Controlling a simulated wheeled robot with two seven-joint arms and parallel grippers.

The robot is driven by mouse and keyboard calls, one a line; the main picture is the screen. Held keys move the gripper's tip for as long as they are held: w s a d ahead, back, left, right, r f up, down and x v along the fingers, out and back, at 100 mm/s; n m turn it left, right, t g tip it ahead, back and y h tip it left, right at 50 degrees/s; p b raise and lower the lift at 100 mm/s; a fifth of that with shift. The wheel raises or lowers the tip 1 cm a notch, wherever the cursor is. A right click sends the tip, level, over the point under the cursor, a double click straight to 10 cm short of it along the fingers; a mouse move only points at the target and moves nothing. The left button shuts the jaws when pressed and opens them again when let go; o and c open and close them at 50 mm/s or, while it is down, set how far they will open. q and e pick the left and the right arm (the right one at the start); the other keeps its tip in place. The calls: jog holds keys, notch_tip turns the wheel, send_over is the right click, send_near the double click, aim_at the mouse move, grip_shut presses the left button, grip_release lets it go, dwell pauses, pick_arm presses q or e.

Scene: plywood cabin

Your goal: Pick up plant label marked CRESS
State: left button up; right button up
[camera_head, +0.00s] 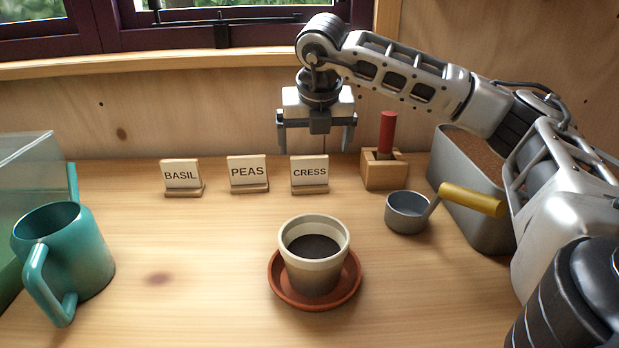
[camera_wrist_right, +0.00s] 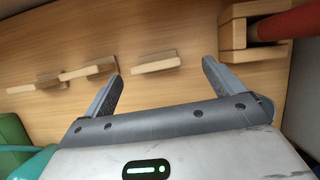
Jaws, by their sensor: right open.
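The CRESS label (camera_head: 310,172) is a white card upright in a small wooden stand, rightmost of three labels at the back of the table. My right gripper (camera_head: 316,148) is open and empty, pointing down just above and behind the CRESS label. In the right wrist view, my gripper's two fingers (camera_wrist_right: 160,80) are spread, and a wooden label stand (camera_wrist_right: 156,65) lies between and beyond the tips, apart from them. My left gripper is not in view.
The PEAS label (camera_head: 248,172) and BASIL label (camera_head: 182,175) stand to the left. A wooden block (camera_head: 384,172) with a red-handled tool (camera_head: 387,132) is close on the right. A pot (camera_head: 315,254) on a saucer (camera_head: 282,293), scoop (camera_head: 407,214), trough (camera_head: 470,205) and teal mug (camera_head: 75,255) stand around.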

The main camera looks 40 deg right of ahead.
aim_at(310, 158)
jog(key=x, duration=0.2)
jog(key=a+x, duration=0.1)
jog(key=x, duration=0.1)
jog(key=shift+w+d+f, duration=0.1)
jog(key=shift+w+f, duration=0.05)
jog(key=shift+f, duration=0.1)
jog(key=shift+w+d+f, duration=0.15)
jog(key=shift+f, duration=0.3)
jog(key=c, duration=1)
